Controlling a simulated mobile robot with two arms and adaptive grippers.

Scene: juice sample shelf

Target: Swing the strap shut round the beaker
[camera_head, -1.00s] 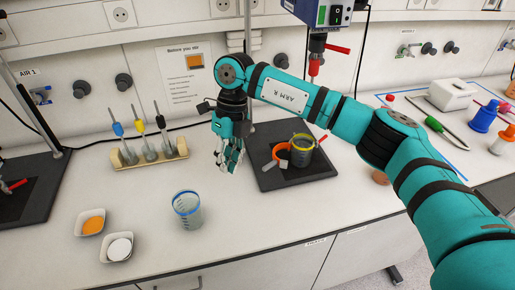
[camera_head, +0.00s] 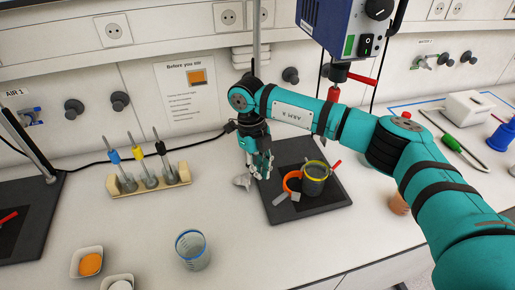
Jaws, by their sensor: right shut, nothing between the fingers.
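A beaker with a yellow rim (camera_head: 317,171) stands upright on a dark stand base (camera_head: 290,212). An orange strap (camera_head: 290,183) shows at the beaker's left side, with a pale tab (camera_head: 281,197) sticking out to the lower left. The strap looks open, swung out from the beaker; its far part is hard to make out. My right gripper (camera_head: 262,172) points down, shut and empty, just left of the strap and over the base's left edge. I cannot tell whether it touches the strap. My left gripper is not in view.
A blue-rimmed beaker (camera_head: 192,250) stands at the front. A wooden rack (camera_head: 150,186) with several stirrers stands at the left. Two white dishes, one with orange contents (camera_head: 89,263), are at the front left. A blue stirrer motor (camera_head: 345,28) hangs above. A red-handled knob (camera_head: 336,162) is beside the beaker.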

